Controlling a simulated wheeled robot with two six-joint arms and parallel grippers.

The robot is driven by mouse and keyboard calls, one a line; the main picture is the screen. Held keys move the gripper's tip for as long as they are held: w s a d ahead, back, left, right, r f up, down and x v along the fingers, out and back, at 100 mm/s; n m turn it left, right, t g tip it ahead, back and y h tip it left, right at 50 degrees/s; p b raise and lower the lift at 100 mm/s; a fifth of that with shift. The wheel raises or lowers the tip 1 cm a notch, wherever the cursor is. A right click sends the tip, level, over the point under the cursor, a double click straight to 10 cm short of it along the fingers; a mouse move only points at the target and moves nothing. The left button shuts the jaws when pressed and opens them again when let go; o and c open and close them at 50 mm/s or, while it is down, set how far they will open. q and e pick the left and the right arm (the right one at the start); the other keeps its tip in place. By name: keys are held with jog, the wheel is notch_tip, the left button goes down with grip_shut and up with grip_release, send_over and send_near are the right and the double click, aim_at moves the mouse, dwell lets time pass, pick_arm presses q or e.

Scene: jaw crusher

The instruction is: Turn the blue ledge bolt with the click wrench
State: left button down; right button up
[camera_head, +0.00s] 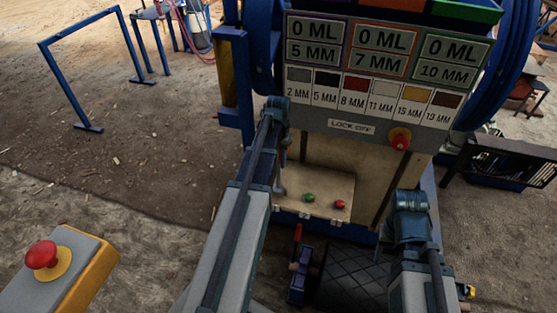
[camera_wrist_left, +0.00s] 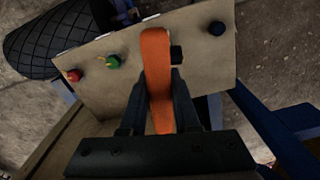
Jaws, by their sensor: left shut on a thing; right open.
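My left gripper (camera_wrist_left: 157,100) is shut on the orange click wrench (camera_wrist_left: 156,60), which stands out past the fingertips over the tan ledge (camera_wrist_left: 200,62). The dark blue bolt (camera_wrist_left: 217,28) is on the ledge, to the right of the wrench and apart from its orange part. A small black block (camera_wrist_left: 176,53) shows beside the wrench; I cannot tell whether it belongs to it. In the head view my left arm hides the blue bolt and the wrench. My right gripper (camera_head: 386,238) is open at the lower right, right of the ledge (camera_head: 322,188), its fingers barely visible.
A green bolt (camera_head: 309,198) and a red bolt (camera_head: 340,204) sit on the ledge. Above it is the crusher's sign panel (camera_head: 375,75) with a red knob (camera_head: 400,139). A red stop button (camera_head: 42,255) stands at lower left.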

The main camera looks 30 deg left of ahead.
pick_arm(q)
jog(key=m, duration=0.3)
jog(key=shift+m, duration=2.5)
jog(key=shift+n, duration=0.3)
